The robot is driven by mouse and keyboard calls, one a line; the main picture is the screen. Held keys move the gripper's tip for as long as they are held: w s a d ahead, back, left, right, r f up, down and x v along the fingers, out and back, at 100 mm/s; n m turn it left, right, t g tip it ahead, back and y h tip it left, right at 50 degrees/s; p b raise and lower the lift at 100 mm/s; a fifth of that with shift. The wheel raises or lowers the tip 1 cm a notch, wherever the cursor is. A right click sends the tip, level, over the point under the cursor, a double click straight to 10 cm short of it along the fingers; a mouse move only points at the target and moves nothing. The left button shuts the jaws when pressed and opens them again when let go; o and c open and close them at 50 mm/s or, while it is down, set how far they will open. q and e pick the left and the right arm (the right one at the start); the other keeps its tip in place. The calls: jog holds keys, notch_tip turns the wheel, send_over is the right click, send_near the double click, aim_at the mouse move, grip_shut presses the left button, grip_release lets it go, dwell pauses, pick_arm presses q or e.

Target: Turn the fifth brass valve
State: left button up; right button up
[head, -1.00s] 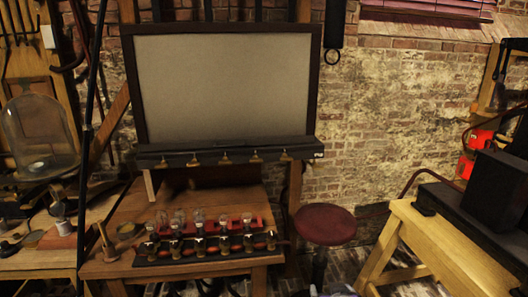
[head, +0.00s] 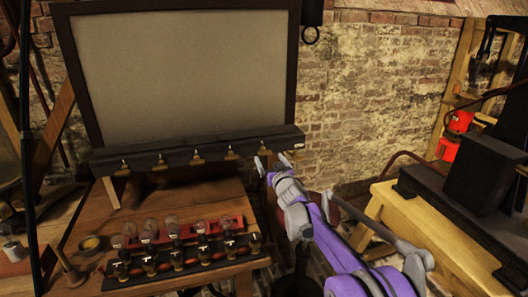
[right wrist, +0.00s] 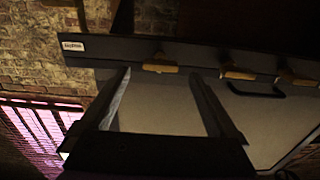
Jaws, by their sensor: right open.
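A row of brass valves runs along the black rail (head: 180,158) under the large grey board. The fifth brass valve (head: 265,149) is at the right end of the row. My right gripper (head: 272,162) is open and empty, just below and in front of that end of the rail. In the right wrist view the fifth valve (right wrist: 160,64) appears between the lines of the two open fingers (right wrist: 162,90), beyond their tips. The fourth valve (right wrist: 237,72) shows to its right. I see no contact with a valve. My left gripper is not in view.
Below the board, a wooden table (head: 170,207) carries several glass jars in a red rack (head: 175,235) and a black battery row (head: 180,262). A yellow wooden bench (head: 420,222) with black equipment stands at right. A white label (right wrist: 74,46) marks the rail's end.

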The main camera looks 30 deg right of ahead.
aim_at(266, 154)
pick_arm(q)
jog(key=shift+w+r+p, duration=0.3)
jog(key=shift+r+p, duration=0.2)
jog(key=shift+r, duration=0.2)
pick_arm(e)
jog(key=shift+x, duration=2.75)
jog(key=c, duration=1.4)
